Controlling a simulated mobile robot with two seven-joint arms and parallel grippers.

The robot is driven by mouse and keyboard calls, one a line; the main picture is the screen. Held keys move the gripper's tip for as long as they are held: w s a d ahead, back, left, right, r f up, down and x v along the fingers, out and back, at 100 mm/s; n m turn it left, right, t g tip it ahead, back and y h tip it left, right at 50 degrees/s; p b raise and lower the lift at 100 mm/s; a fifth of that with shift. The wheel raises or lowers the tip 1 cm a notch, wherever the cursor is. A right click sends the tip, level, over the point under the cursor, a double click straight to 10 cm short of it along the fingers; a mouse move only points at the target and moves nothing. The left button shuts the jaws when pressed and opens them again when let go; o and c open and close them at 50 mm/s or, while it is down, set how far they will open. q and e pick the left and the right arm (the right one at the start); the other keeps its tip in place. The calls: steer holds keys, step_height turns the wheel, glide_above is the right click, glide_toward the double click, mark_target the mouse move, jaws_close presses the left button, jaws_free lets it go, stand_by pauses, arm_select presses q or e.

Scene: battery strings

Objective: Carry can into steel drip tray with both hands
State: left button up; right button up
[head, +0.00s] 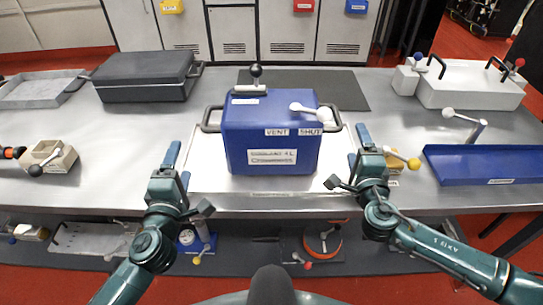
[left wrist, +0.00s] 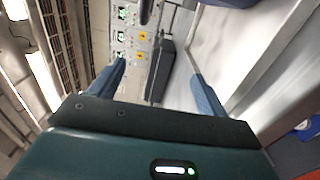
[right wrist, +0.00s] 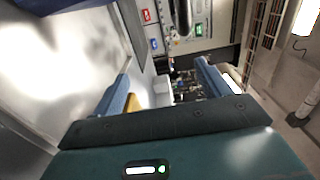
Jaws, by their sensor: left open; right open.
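The can is a blue box (head: 270,135) with VENT and SHUT labels, a black-knobbed cap on top, a white-knobbed lever and a bar handle on each side. It stands upright on a pale, labelled board or tray (head: 215,182) at the front middle of the bench. A shallow grey metal tray (head: 38,92), seemingly the steel drip tray, lies at the far left. My left gripper (head: 178,165) is open and empty, left of the can and apart from its left handle. My right gripper (head: 358,150) is open and empty, close to the right handle; contact cannot be told.
A black case (head: 145,78) stands at the back left, and a dark mat (head: 340,90) lies behind the can. A blue tray (head: 485,165) and a white box (head: 468,88) are on the right.

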steer(key=s, duration=0.6)
stand_by(0.3)
